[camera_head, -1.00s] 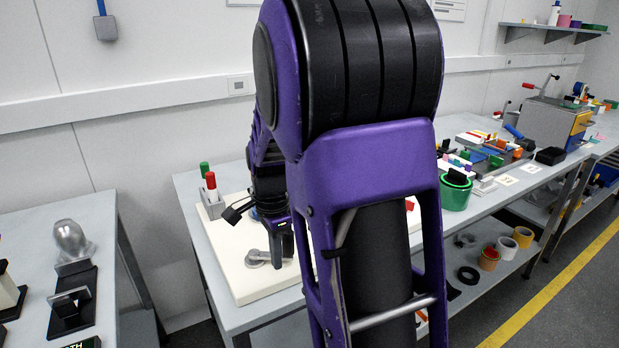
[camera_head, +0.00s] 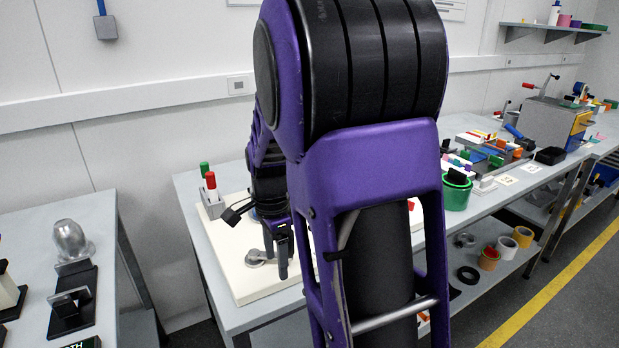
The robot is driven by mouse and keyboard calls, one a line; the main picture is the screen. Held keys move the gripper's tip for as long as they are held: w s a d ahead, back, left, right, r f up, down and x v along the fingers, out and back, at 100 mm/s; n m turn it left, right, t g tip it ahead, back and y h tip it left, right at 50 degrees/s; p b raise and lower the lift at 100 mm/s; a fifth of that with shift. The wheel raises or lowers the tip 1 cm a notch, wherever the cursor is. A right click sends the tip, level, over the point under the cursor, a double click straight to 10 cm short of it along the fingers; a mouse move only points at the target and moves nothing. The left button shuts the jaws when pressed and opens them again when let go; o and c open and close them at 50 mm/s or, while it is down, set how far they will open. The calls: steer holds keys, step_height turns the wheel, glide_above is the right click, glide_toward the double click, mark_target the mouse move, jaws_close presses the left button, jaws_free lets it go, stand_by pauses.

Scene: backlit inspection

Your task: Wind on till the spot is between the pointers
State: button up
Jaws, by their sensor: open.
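My gripper (camera_head: 277,262) points down over the white board (camera_head: 240,280) on the near table, seen past my own purple arm. It is open, with its fingers low beside a small grey round metal piece with a short arm (camera_head: 256,258), perhaps a crank. I cannot tell whether the fingers touch it. My arm hides much of the board's right side. I cannot make out a spot or pointers in this view.
A grey block holding red- and green-topped pegs (camera_head: 212,202) stands at the board's back left corner. A green tub (camera_head: 455,192) stands to the right of my arm. A separate table (camera_head: 110,280) with a metal bulb-shaped object (camera_head: 72,240) is at left.

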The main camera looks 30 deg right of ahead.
step_height(320, 180, up, 8)
steer(key=p, duration=0.6)
steer(key=shift+p, duration=0.4)
